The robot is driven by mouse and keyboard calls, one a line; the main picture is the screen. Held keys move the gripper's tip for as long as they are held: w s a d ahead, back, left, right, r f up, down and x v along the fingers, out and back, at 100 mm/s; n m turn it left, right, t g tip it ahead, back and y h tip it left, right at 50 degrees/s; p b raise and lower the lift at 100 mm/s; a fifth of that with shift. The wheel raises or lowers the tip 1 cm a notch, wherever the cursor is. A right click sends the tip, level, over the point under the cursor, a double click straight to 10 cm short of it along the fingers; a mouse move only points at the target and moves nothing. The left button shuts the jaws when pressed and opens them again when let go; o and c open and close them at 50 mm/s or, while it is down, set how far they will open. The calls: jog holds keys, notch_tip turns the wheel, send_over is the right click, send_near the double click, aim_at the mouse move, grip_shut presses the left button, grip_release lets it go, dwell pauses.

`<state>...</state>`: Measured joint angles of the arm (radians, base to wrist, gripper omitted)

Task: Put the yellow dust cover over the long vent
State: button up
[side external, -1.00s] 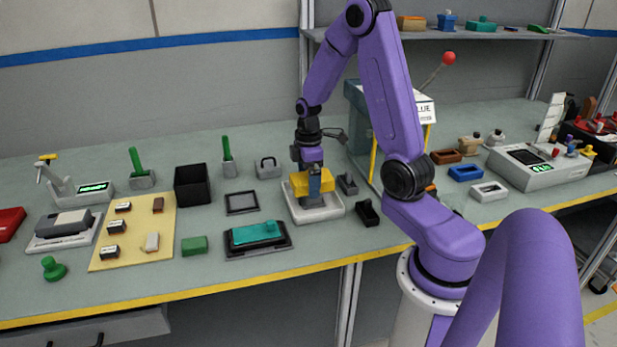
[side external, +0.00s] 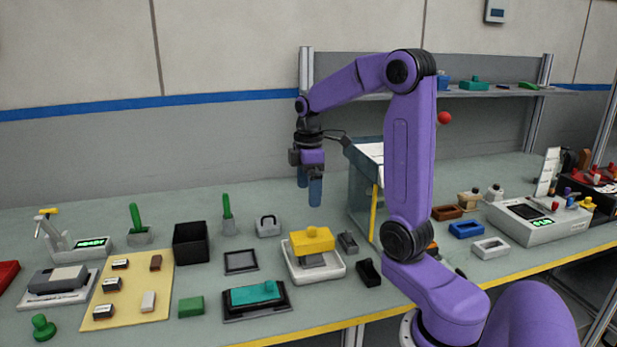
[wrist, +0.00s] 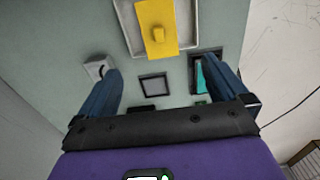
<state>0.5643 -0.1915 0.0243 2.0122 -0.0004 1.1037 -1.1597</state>
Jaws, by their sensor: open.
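A teal block on a black base (side external: 257,299) lies front left of the tray. A flat dark frame (side external: 241,262) and black bin (side external: 191,243) are farther left. A small black holder (side external: 368,271) and a yellow-edged stand (side external: 374,212) are close on the right.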

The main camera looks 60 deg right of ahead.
jog(key=shift+r, duration=1.35)
jog(key=s+a+f+n, duration=0.1)
jog(key=s+a+f, duration=0.15)
jog(key=a, duration=0.65)
jog(key=s+a+f+n, duration=0.1)
jog(key=s+a, duration=0.3)
jog(key=a, duration=0.4)
jog(key=s+a+f, duration=0.1)
jog(key=s+a, duration=0.2)
jog(key=s, duration=0.4)
jog(key=s+a+f+n, duration=0.1)
jog(key=s+a+f, duration=0.1)
jog(key=s, duration=0.6)
jog(key=shift+a+f+n, duration=0.25)
jog(key=shift+a+n, duration=0.05)
jog(key=shift+a, duration=0.15)
